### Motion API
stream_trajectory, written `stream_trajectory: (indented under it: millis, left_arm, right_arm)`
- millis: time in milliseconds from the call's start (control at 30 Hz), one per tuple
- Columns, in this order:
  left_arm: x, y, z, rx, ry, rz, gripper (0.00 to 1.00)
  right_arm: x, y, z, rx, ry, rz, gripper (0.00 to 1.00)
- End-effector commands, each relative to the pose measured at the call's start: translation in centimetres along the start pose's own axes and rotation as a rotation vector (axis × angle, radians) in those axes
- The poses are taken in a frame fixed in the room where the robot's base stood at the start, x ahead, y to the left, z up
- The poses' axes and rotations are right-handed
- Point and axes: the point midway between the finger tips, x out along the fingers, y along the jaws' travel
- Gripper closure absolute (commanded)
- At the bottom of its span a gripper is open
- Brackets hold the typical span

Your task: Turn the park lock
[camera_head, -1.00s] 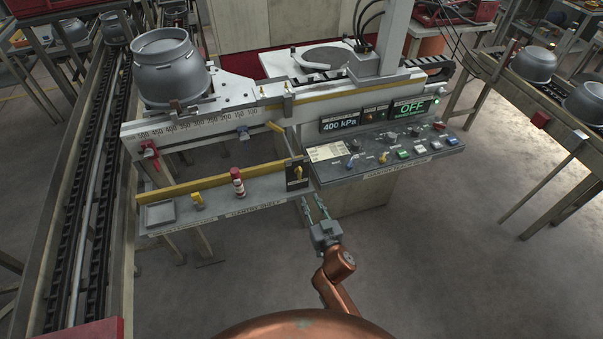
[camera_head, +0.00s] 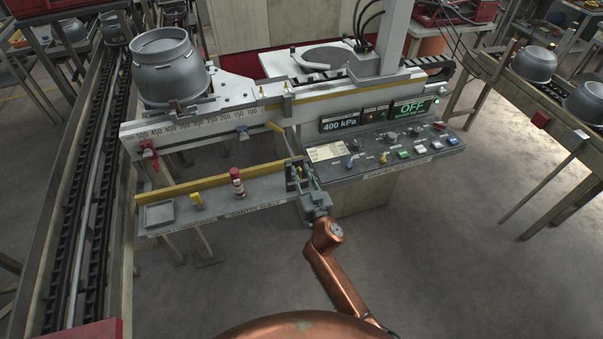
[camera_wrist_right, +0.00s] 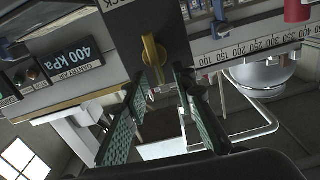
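The park lock is a yellow turn knob (camera_wrist_right: 153,52) on a dark plate (camera_wrist_right: 150,20) in the right wrist view. The plate's lettering is cut off, ending in "CK". In the head view the plate sits at the right end of the gantry shelf, and my fingers partly cover it. My right gripper (camera_head: 298,179) is in front of the plate. In the right wrist view its two green-padded fingers (camera_wrist_right: 165,82) are spread and empty, with the tips just short of the knob. Contact with the knob is not visible. My left gripper is not in view.
The control panel (camera_head: 385,158) with buttons and a "400 kPa" display (camera_head: 339,124) lies right of the gripper. A yellow lever (camera_head: 275,128) juts out above. Open floor lies in front.

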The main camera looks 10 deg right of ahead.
Motion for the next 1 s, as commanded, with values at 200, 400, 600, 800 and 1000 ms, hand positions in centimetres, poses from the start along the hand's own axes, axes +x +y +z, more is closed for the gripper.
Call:
stream_trajectory:
  millis: [200,400,600,800,1000]
  left_arm:
    - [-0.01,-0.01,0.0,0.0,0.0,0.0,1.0]
    - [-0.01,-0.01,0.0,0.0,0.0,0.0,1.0]
    - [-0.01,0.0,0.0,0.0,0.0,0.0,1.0]
    - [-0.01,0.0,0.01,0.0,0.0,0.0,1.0]
    - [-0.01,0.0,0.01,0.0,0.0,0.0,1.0]
  right_arm:
    - [-0.03,0.02,0.01,0.0,0.0,0.0,0.8]
    - [-0.04,0.02,0.01,0.0,0.0,0.0,0.93]
    - [-0.05,0.02,0.02,0.0,0.0,0.0,1.0]
    - [-0.05,0.03,0.03,0.0,0.0,0.001,1.0]
    - [-0.05,0.04,0.03,0.0,-0.001,0.001,1.0]
